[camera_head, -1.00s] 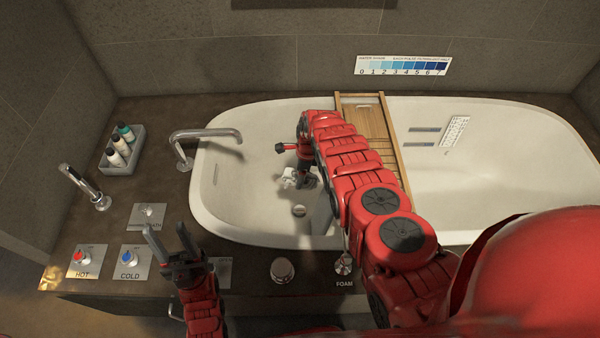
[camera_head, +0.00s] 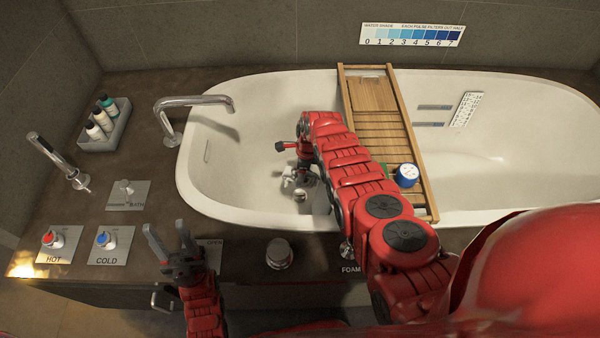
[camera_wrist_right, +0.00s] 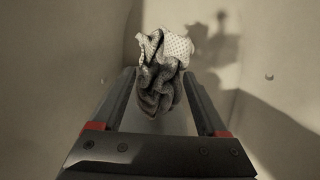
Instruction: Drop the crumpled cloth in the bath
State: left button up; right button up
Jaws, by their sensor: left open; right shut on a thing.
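The crumpled cloth (camera_wrist_right: 160,72), grey with a pale dotted part, sits between the fingers of my right gripper (camera_wrist_right: 158,78) in the right wrist view. In the head view my right gripper (camera_head: 305,180) points down inside the left end of the white bath (camera_head: 235,155). A small pale bit of the cloth (camera_head: 287,179) shows beside it; the rest is hidden by the gripper and arm. My left gripper (camera_head: 172,240) is open and empty, over the counter in front of the bath.
A wooden tray (camera_head: 372,95) spans the bath, with a blue-rimmed round dial (camera_head: 407,174) on it, close to my right arm. A spout (camera_head: 190,103) reaches over the bath's left end. Bottles in a caddy (camera_head: 104,126) and hot and cold knobs (camera_head: 81,242) stand left.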

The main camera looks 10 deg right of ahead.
jog(key=shift+f, duration=0.2)
jog(key=o, duration=1.2)
jog(key=shift+o, duration=0.2)
notch_tip(320, 180, up, 3)
jog(key=p, duration=0.3)
jog(key=shift+s+d+r, duration=0.1)
jog(key=shift+r, duration=0.05)
jog(key=r+p, duration=0.2)
jog(key=r, duration=0.1)
jog(key=shift+d+r, duration=0.1)
jog(key=shift+d, duration=0.2)
jog(key=shift+d+r, duration=0.15)
jog(key=shift+r, duration=0.2)
notch_tip(320, 180, up, 10)
jog(key=d, duration=0.1)
jog(key=shift+s+d, duration=0.15)
jog(key=shift+s, duration=0.15)
